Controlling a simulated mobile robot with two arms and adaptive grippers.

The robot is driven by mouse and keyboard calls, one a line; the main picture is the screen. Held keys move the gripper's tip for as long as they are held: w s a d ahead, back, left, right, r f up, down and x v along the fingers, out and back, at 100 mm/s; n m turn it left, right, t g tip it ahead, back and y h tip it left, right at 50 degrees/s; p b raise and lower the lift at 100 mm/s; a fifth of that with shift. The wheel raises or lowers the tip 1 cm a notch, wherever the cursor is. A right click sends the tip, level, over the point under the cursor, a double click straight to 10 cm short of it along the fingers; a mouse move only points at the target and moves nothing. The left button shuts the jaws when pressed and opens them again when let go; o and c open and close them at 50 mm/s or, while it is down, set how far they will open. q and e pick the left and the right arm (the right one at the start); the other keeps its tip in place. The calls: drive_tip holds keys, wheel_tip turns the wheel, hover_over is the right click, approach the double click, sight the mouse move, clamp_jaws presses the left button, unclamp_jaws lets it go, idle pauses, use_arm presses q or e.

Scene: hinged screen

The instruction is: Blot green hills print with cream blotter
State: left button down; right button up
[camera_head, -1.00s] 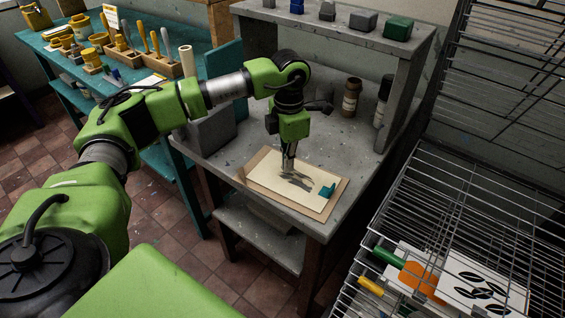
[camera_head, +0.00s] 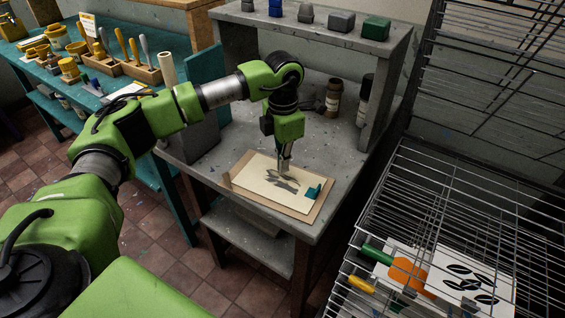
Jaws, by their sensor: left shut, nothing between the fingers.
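A cream sheet (camera_head: 252,174) lies flat on a brown board (camera_head: 304,213) on the grey workbench. A teal tab (camera_head: 313,191) sits at the sheet's right end. Dark grey streaks, perhaps the gripper's shadow, show on the sheet's middle. My left gripper (camera_head: 284,172) points down over the far middle part of the sheet, shut and empty. I cannot tell whether its tips touch the sheet. No green hills picture shows; whether it lies under the cream sheet cannot be seen. My right gripper is not in view.
A shelf (camera_head: 310,30) with several small blocks stands over the bench's back. Two bottles, one brown (camera_head: 334,97), stand below it. A wire rack (camera_head: 430,215) at the right holds orange and black-leaf prints. A teal tool bench (camera_head: 105,85) is at the left.

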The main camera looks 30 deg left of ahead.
sight(289, 191)
use_arm(q)
drive_tip(key=shift+f+b, duration=0.7)
drive_tip(key=shift+f, duration=0.45)
idle(1.1)
drive_tip(key=shift+r, duration=0.15)
drive_tip(key=shift+r+p, duration=0.75)
drive_tip(key=shift+r, duration=0.25)
drive_tip(key=shift+s+d, duration=1.9)
drive_tip(key=shift+d, duration=0.05)
drive_tip(key=shift+f+b, duration=0.65)
drive_tip(key=shift+f, duration=0.45)
drive_tip(key=shift+b, duration=0.3)
idle(0.7)
